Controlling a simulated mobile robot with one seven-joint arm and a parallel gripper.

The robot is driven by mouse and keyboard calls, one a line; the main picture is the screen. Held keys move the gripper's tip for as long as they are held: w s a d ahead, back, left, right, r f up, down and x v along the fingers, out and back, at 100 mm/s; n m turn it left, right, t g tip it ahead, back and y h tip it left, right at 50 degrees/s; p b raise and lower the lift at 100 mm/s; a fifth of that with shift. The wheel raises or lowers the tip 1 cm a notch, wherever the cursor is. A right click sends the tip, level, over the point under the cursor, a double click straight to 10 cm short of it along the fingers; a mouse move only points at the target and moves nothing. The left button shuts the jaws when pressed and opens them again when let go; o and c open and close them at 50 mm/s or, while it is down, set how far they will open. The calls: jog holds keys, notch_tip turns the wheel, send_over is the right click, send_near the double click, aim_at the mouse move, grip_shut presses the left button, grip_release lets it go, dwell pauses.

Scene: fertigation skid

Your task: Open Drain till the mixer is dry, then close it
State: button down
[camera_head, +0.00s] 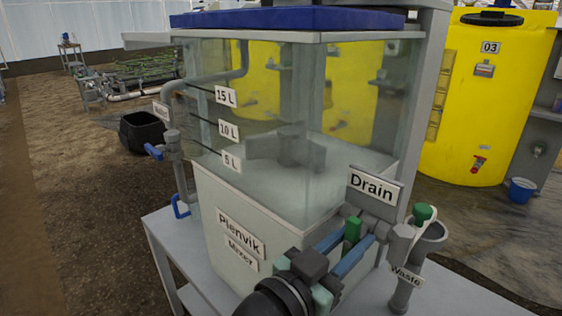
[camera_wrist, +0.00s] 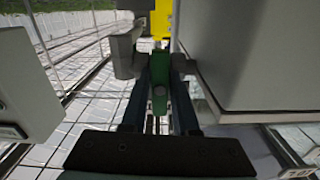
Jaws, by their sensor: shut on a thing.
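The Plenvik mixer (camera_head: 245,200) is a clear-walled tank with a blue lid and 5, 10 and 15 L marks. A paddle-like grey shape shows inside; I cannot clearly tell any liquid level. The Drain sign (camera_head: 373,190) is at its lower right, above the grey drain valve. My gripper (camera_head: 356,242) is shut on the green drain handle (camera_head: 352,228), one blue finger on each side. In the wrist view the green handle (camera_wrist: 160,92) stands between the fingertips of my gripper (camera_wrist: 160,80). The handle's exact angle is hard to tell.
A grey Waste funnel pipe (camera_head: 406,275) stands right of the drain, with a green part (camera_head: 424,212) at its top. A yellow tank 03 (camera_head: 480,110) and blue bucket (camera_head: 521,190) stand behind right.

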jog(key=c, duration=0.6)
grip_release()
jog(key=shift+c, duration=0.2)
jog(key=b+v, duration=0.1)
jog(key=v, duration=0.6)
jog(key=shift+r, duration=0.1)
